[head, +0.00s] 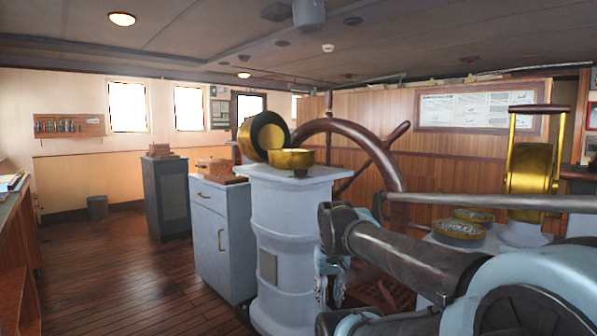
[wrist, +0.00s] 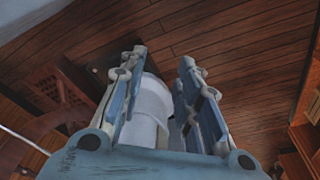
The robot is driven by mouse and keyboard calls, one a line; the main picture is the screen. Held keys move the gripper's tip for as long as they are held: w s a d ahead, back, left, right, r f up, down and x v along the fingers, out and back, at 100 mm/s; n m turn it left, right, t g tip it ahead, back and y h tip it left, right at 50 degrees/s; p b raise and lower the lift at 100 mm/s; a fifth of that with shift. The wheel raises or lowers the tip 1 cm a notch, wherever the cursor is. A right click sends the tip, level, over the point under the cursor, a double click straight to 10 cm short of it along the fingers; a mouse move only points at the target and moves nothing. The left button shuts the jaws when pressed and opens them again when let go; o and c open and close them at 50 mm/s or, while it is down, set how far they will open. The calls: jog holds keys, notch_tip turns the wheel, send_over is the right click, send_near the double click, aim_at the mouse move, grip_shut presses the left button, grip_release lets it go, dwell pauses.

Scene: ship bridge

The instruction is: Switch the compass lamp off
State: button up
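A white pedestal (head: 287,240) stands in the middle of the head view. On its top are a brass bowl-shaped compass housing (head: 292,159) and a round brass hood (head: 265,135) tilted up with its dark inside showing. I cannot make out a lamp or its switch. My gripper (wrist: 160,62) is open in the wrist view, its two fingers apart. A white rounded body (wrist: 150,108) shows between and beyond the fingers; I cannot tell whether it is the pedestal or whether anything touches it. In the head view my arm reaches in from the right, just right of the pedestal.
A ship's wheel (head: 395,175) stands behind the pedestal. A grey cabinet (head: 221,240) stands close on its left. A brass engine telegraph (head: 530,168) and round brass dials (head: 458,229) are on the right. The wooden floor (head: 130,285) at left is clear.

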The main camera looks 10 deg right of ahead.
jog(key=w+r+m, duration=0.2)
jog(key=w+r, duration=0.5)
jog(key=r, duration=0.3)
jog(key=w+r+m, duration=0.2)
jog(key=w+r, duration=0.6)
jog(key=r, duration=0.3)
notch_tip(320, 180, up, 24)
jog(key=r+m+g, duration=0.1)
jog(key=m+g, duration=0.1)
jog(key=m, duration=0.9)
send_over(301, 173)
jog(key=shift+w+a+f+m, duration=0.2)
jog(key=shift+w+f+m, duration=0.25)
jog(key=shift+f+m, duration=0.25)
jog(key=shift+f, duration=0.1)
notch_tip(301, 173, down, 17)
jog(key=shift+s+f, duration=0.15)
